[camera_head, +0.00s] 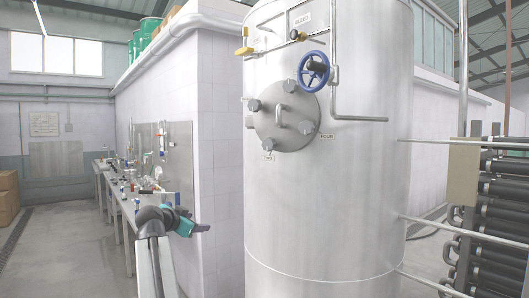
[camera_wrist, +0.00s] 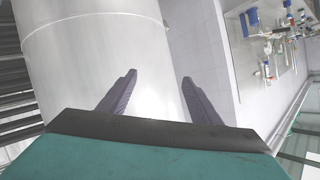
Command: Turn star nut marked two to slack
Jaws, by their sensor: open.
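A round hatch (camera_head: 284,122) sits on the front of a large pale metal tank (camera_head: 325,200) in the head view. A small tag (camera_head: 268,157) under the bottom nut is too small to read surely; the right tag (camera_head: 327,136) appears to read FOUR. My gripper (camera_head: 203,228) is open and empty, left of the tank and below the hatch. In the wrist view, the fingers (camera_wrist: 158,78) are apart before the bare tank wall.
A blue handwheel (camera_head: 314,70) stands out near the hatch's upper right. Pipes with a yellow-handled valve (camera_head: 243,51) run above. A long bench (camera_head: 125,205) with fittings lies left, by a tiled wall (camera_head: 215,130). Dark pipe racks (camera_head: 500,220) stand right.

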